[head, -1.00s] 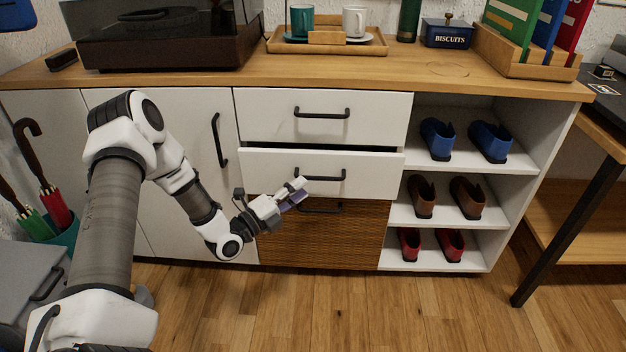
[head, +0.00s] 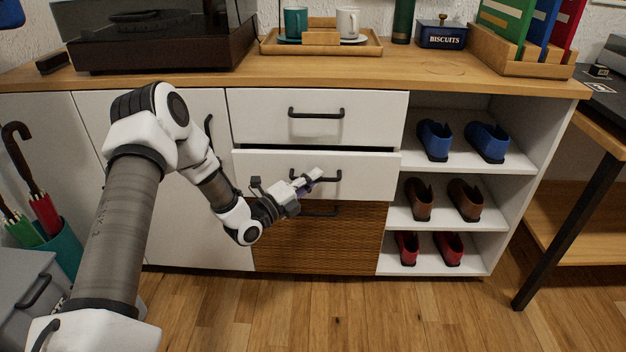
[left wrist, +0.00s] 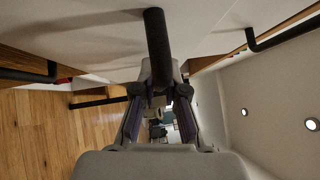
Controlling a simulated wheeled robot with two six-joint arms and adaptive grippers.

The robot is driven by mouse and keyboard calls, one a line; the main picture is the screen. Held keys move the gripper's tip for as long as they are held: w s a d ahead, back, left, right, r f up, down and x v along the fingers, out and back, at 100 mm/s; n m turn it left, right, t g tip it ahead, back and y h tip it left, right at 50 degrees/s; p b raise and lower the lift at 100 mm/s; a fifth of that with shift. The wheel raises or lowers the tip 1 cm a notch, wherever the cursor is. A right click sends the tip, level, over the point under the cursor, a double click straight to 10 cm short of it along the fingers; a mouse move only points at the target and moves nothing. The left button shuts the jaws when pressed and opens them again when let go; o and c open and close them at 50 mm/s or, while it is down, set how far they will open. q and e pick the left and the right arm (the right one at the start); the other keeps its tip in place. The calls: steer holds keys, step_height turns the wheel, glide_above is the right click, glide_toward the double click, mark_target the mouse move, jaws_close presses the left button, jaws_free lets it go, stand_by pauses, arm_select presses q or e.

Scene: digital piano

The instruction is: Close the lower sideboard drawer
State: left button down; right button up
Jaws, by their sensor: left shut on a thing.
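The lower white drawer (head: 365,176) of the sideboard sits below the upper white drawer (head: 260,118), with a thin dark gap along its top edge. Its front looks slightly proud of the sideboard; how far is hard to tell. Its black bar handle (head: 327,180) is partly covered by my left gripper (head: 311,179). In the left wrist view the handle (left wrist: 157,45) runs between the fingers of the left gripper (left wrist: 159,95), which is shut on it. My right gripper is not in view.
A woven brown front (head: 330,243) with a dark handle lies below the drawer. Open shelves with shoes (head: 466,200) are to the right. An umbrella stand (head: 62,252) is at the left. The wooden floor (head: 400,310) in front is clear.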

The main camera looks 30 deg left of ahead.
arm_select(q)
steer(key=w+a, duration=0.2)
steer(key=w, duration=0.1)
steer(key=shift+w, duration=0.1)
steer(key=shift+r, duration=0.15)
steer(key=c, duration=1.2)
jaws_free()
steer(key=shift+w, duration=0.1)
steer(key=v, duration=1.2)
steer(key=shift+f, duration=0.2)
